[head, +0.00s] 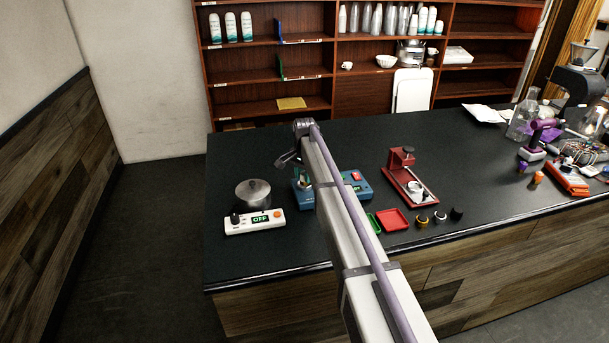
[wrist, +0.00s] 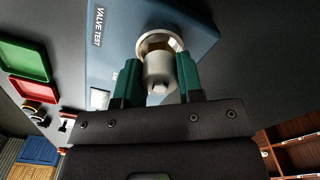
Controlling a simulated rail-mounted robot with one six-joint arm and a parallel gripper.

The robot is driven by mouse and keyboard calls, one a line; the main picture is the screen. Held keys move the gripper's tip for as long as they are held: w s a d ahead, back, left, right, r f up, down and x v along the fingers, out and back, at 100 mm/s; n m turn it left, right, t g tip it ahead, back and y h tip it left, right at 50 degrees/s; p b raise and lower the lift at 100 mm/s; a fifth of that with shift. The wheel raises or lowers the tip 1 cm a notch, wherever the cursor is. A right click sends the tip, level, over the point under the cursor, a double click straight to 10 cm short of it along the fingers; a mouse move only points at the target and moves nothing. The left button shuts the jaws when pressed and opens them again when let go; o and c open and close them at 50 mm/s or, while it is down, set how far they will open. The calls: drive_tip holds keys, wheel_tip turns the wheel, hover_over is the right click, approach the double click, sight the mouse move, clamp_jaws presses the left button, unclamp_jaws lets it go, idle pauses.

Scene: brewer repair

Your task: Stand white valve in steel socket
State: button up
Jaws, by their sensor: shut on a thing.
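The blue valve tester (head: 357,187) sits on the dark counter, partly hidden behind my arm in the head view. In the wrist view it fills the top, with "VALVE TEST" lettering on its face (wrist: 112,50). My gripper (wrist: 158,68) has green fingers closed on the sides of the pale white valve (wrist: 158,74). The valve lines up with the round steel socket (wrist: 146,40) on the tester and overlaps its rim in this view. I cannot tell how deep the valve sits, or whether it touches the socket. The head view does not show the valve clearly.
A red tray (head: 393,219) and a green tray (head: 374,222) lie right of the tester, with small round parts (head: 421,221) beyond. A white unit marked OFF (head: 255,222) and a lidded pot (head: 253,193) stand left. A red stand (head: 410,180) is at right.

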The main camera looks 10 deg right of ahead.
drive_tip(key=shift+f, duration=0.4)
drive_tip(key=shift+f+b, duration=0.1)
drive_tip(key=shift+b, duration=0.25)
drive_tip(key=shift+f, duration=0.2)
idle(0.6)
drive_tip(key=o, duration=1.5)
wheel_tip(320, 180, up, 8)
drive_tip(key=p, duration=0.8)
drive_tip(key=shift+r, duration=0.25)
drive_tip(key=shift+f, duration=0.15)
